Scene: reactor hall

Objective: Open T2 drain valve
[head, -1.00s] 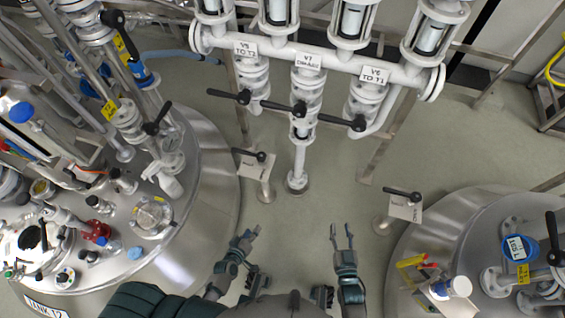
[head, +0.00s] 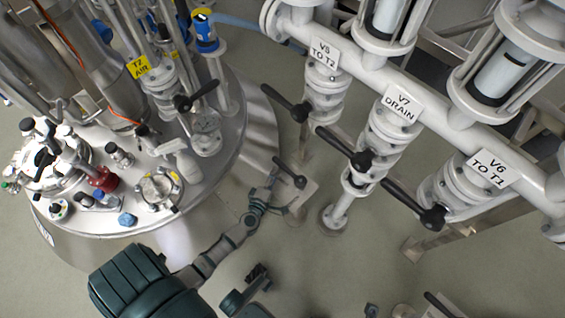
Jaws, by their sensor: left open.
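The T2 drain valve appears to be the small floor-standing valve beside the left tank, with a black lever (head: 289,173) ending in a ball knob and a pale label plate (head: 303,193), whose text I cannot read. My left gripper (head: 277,193) is open, reaching up from the lower left. Its fingers are at the plate's left side, just below the lever. I cannot tell whether they touch it. The lever slants from upper left to lower right and does not look held. My right gripper is not in view.
The steel tank (head: 180,240) with its crowded lid fills the left. Valves V5 (head: 325,95), V7 (head: 380,145) and V6 (head: 470,190) hang from a white pipe on the right, their black levers projecting left. Another black lever (head: 440,303) shows at the bottom right.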

